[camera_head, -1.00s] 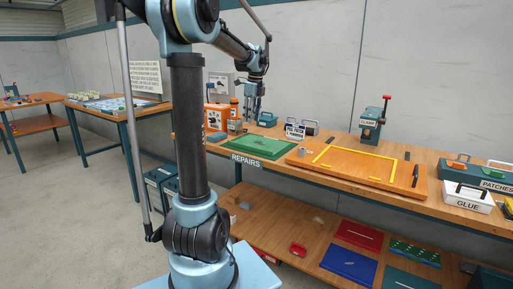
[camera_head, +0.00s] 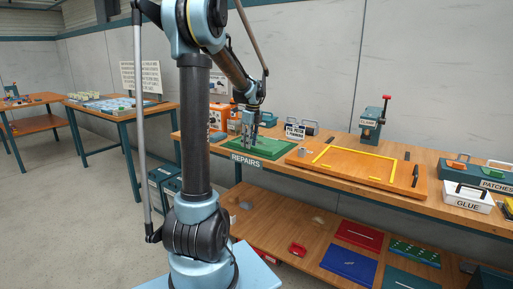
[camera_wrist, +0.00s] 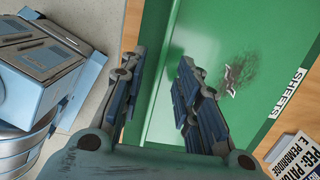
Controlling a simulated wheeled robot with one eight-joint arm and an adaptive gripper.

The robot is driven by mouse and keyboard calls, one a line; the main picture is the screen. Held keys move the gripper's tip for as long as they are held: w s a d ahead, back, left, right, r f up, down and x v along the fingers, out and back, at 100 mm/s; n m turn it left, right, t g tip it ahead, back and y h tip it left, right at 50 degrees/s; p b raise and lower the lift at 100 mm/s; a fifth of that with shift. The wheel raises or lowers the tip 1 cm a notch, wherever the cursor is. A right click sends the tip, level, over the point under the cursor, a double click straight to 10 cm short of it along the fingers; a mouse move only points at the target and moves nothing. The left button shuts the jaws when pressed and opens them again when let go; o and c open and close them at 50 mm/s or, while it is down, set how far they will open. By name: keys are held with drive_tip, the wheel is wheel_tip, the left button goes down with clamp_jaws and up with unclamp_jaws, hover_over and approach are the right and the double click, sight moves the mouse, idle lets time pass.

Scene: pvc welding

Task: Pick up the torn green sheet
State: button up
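The green sheet (camera_head: 275,146) lies flat on the workbench, behind the REPAIRS label. The wrist view shows a green surface (camera_wrist: 225,35) with a dark smudge around a small pale torn mark (camera_wrist: 233,76). My gripper (camera_head: 249,143) points down over the left part of the green sheet, partly hiding it. In the wrist view my gripper's two fingers (camera_wrist: 163,62) stand apart with green between them, and nothing is held. I cannot tell whether the fingertips touch the sheet.
A SHEETS label (camera_wrist: 287,93) lies along the green surface's edge, with a printed card (camera_wrist: 297,153) beside it. An orange board with a yellow frame (camera_head: 360,168) lies to the right. A lower shelf holds coloured sheets (camera_head: 348,265).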

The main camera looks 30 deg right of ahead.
drive_tip(key=shift+w+f, duration=0.1)
drive_tip(key=shift+f, duration=0.65)
drive_tip(key=shift+c, duration=0.2)
clamp_jaws()
drive_tip(key=shift+r, duration=0.15)
